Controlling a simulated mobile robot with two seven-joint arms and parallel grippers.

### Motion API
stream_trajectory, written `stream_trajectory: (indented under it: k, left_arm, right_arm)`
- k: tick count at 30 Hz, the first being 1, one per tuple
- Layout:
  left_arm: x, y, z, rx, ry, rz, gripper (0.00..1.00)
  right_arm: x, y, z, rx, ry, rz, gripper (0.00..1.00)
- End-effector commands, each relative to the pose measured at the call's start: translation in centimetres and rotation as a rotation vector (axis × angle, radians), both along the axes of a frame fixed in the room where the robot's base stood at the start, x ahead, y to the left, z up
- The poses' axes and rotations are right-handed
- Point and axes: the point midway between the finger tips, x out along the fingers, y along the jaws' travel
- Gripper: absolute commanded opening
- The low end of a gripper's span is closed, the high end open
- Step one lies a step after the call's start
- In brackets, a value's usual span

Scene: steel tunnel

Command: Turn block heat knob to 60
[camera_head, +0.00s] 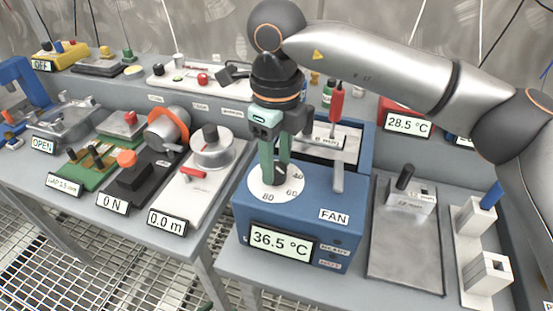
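The blue block heater (290,213) stands on the bench, its display reading 36.5 °C. On its top is a white dial (258,181) with the numbers 40, 60 and 80 showing. A dark knob (281,176) sits at the dial's middle, partly hidden by the fingers. My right gripper (275,176) points down over the dial with its green fingertips at the knob. I cannot tell whether the fingers press on it. The knob's pointing direction is hidden. My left gripper is not in view.
A metal post (338,173) rises from the heater's top, right of the gripper. A red-handled tool (336,105) stands behind. A grey plate (405,245) with a black handle lies to the right. A white spool device (212,148) is to the left.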

Motion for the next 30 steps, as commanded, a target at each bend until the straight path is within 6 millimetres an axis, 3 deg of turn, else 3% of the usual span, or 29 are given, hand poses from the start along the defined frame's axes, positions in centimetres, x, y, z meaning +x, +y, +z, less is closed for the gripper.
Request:
stream_trajectory:
  k: [1,6,17,20,30]
  left_arm:
    - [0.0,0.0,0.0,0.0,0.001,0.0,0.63]
    - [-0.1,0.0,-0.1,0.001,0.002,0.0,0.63]
    - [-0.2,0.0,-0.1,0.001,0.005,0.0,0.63]
    - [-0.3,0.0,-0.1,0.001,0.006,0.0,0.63]
    - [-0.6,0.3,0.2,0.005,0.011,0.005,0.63]
  right_arm:
    - [0.0,0.0,0.0,0.0,0.0,0.0,0.56]
    - [0.0,0.0,0.0,0.001,0.001,0.0,0.75]
    - [0.0,0.0,0.5,0.001,0.001,0.001,0.76]
    - [0.0,0.0,1.9,0.0,-0.001,0.002,0.76]
    - [0.0,0.1,9.3,0.001,-0.002,0.001,0.76]
